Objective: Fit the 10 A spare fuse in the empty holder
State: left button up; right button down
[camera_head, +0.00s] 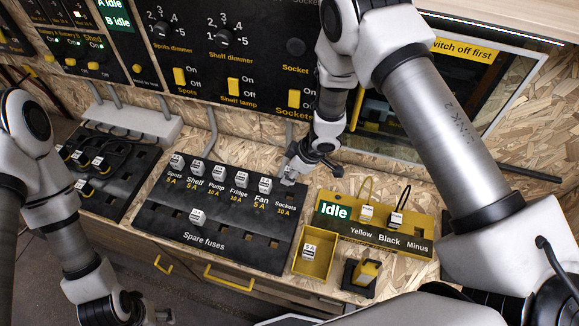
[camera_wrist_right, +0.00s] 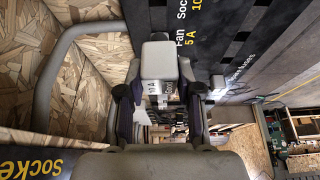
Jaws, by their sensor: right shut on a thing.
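The black fuse board (camera_head: 225,245) has a row of labelled holders. White fuses stand at Spots, Shelf, Pump, Fridge and Fan (camera_head: 265,184). My right gripper (camera_head: 292,172) is at the right end of this row, over the Sockets 10 A position. It is shut on a white fuse (camera_wrist_right: 156,60), whose side label looks like 10 A in the right wrist view. The Sockets holder is mostly hidden by the gripper, and I cannot tell whether the fuse is seated in it. One fuse (camera_head: 198,216) sits in the Spare fuses row. My left gripper (camera_head: 160,316) is low at the left, its fingers unclear.
A yellow tray (camera_head: 325,266) with a white fuse (camera_head: 309,250) stands right of the board. Behind it is a yellow tester (camera_head: 400,236) reading Idle, with two leads. A small black stand with a yellow part (camera_head: 364,272) is beside the tray. The switch panel rises behind.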

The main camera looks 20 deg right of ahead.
jog(key=f+b, duration=0.1)
jog(key=f, duration=0.1)
jog(key=f+b, duration=0.4)
jog(key=shift+w, duration=0.3)
jog(key=shift+s+f, duration=0.15)
jog(key=shift+f, duration=0.05)
jog(key=shift+f, duration=0.1)
jog(key=shift+f, duration=0.1)
jog(key=shift+f, duration=0.65)
jog(key=shift+f+b, duration=0.15)
jog(key=shift+b, duration=0.2)
jog(key=shift+f+b, duration=0.3)
jog(key=shift+f, duration=0.25)
